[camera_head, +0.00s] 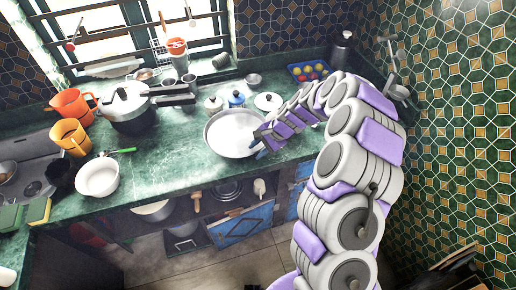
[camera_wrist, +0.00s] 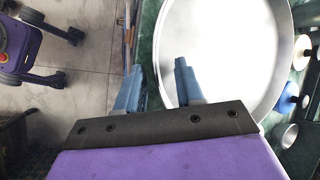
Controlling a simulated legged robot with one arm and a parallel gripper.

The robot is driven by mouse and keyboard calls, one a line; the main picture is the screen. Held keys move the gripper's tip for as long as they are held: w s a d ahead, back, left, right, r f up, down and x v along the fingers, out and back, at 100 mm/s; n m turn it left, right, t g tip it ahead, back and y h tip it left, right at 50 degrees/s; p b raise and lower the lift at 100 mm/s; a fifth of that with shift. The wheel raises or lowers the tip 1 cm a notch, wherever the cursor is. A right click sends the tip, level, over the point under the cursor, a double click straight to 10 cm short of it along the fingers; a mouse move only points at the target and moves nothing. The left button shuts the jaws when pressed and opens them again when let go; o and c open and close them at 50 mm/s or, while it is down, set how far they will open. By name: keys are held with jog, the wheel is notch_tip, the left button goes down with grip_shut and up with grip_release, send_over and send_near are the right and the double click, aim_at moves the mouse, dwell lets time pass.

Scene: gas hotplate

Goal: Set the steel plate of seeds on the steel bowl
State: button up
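A wide round steel plate (camera_head: 232,135) lies on the green counter at its front edge. It fills the upper right of the wrist view (camera_wrist: 225,45). Its inside looks pale and washed out, and I cannot make out seeds. My gripper (camera_wrist: 158,64) is open at the plate's near rim, one blue finger over the plate and one outside it; I cannot tell if they touch. In the head view my gripper (camera_head: 259,148) is at the plate's right front edge. A small steel bowl (camera_head: 253,79) stands behind, near the window; I cannot be sure it is the task's bowl.
A pressure cooker (camera_head: 127,108), orange jugs (camera_head: 70,137) and a white bowl (camera_head: 98,176) are to the left. A blue fruit tray (camera_head: 309,72) is at the back right. Counter left of the plate is clear.

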jog(key=shift+r, duration=0.1)
jog(key=w+p+v, duration=0.1)
jog(key=p+v, duration=0.2)
jog(key=v, duration=1.4)
jog(key=s+a+r+n+g+h, duration=0.1)
jog(key=s+a+r+n, duration=0.15)
jog(key=s+r, duration=0.45)
jog(key=s+a+r+n+g+h, duration=0.15)
jog(key=s+n, duration=0.25)
jog(key=s, duration=0.6)
jog(key=s+d+n+h, duration=0.1)
jog(key=s+d+h, duration=0.1)
jog(key=s, duration=1)
jog(key=s+d+r+n+h, duration=0.1)
jog(key=s+d, duration=0.4)
jog(key=s, duration=0.7)
jog(key=shift+n+h, duration=0.45)
jog(key=shift+n, duration=0.3)
